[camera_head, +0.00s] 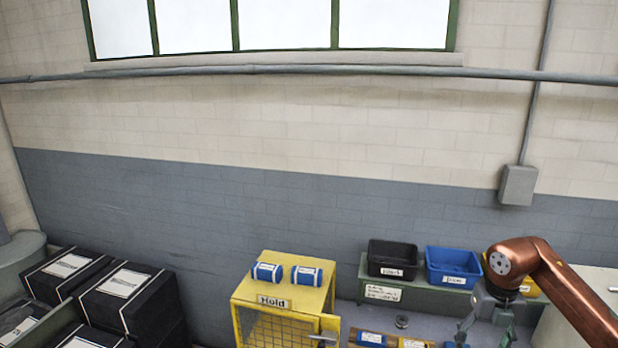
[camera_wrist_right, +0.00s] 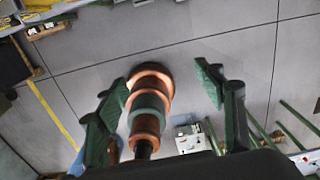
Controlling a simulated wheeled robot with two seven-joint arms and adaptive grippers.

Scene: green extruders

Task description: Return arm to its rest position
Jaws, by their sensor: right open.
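My right arm (camera_head: 565,290) is copper-coloured and comes in from the right edge of the head view. It is bent, and its gripper (camera_head: 486,335) hangs down in front of the shelf with the bins, its fingertips close to the lower picture edge. In the right wrist view the two green fingers of the gripper (camera_wrist_right: 163,76) stand wide apart. No loose object shows clamped between them; a copper and green ringed shape behind them looks like part of my own body. My left arm and left gripper are out of view.
A yellow cage marked Hold (camera_head: 274,302) carries two blue-and-white packs (camera_head: 306,275). A black bin (camera_head: 391,259) and a blue bin (camera_head: 452,267) stand on a green shelf (camera_head: 383,293). Black cases (camera_head: 125,290) stand at left. Grey floor (camera_wrist_right: 190,45) shows in the wrist view.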

